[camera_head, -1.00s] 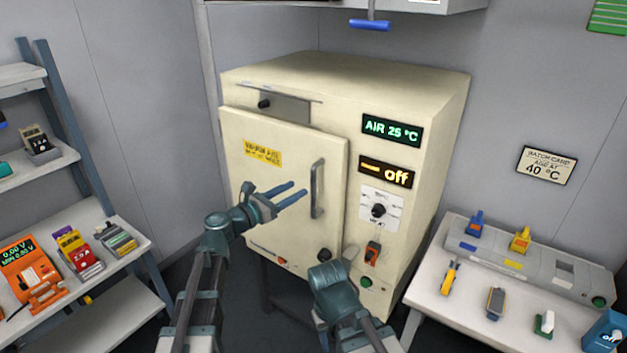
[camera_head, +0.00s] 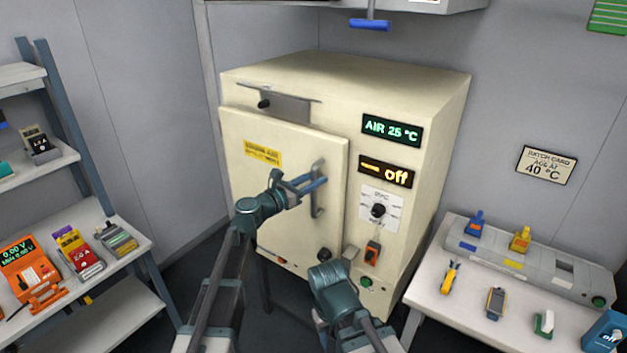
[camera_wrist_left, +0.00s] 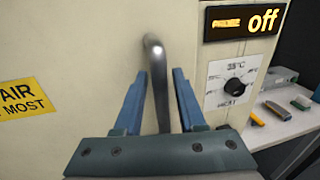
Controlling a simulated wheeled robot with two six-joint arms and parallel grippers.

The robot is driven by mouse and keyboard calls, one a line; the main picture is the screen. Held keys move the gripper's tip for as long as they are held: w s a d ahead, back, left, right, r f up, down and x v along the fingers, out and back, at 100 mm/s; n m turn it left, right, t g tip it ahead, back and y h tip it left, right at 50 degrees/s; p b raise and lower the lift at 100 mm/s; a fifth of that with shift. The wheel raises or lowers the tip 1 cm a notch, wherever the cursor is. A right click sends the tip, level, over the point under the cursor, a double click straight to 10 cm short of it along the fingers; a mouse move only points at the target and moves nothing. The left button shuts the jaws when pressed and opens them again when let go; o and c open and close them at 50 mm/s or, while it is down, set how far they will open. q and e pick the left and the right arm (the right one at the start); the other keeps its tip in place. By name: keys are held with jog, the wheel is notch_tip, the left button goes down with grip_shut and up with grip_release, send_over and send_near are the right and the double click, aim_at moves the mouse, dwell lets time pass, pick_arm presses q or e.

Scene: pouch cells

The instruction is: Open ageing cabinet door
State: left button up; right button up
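The cream ageing cabinet (camera_head: 400,95) stands in the middle of the head view. Its door (camera_head: 245,195) looks shut, with a grey vertical bar handle (camera_head: 316,205) near its right edge. My left gripper (camera_head: 318,183) is at the handle's upper part. In the left wrist view, its two blue fingers are apart, one on each side of the handle (camera_wrist_left: 155,75), with gaps showing between bar and fingers. My right gripper (camera_head: 349,255) is low in front of the cabinet; its fingers are mostly hidden.
A shelf rack (camera_head: 105,260) with an orange meter (camera_head: 28,268) is at the left. A white table (camera_head: 460,310) with a grey fixture (camera_head: 540,270) and small tools is at the right. The cabinet panel has a dial (camera_head: 379,210) and a display reading off (camera_head: 386,172).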

pick_arm(q)
grip_shut()
dwell(1.2)
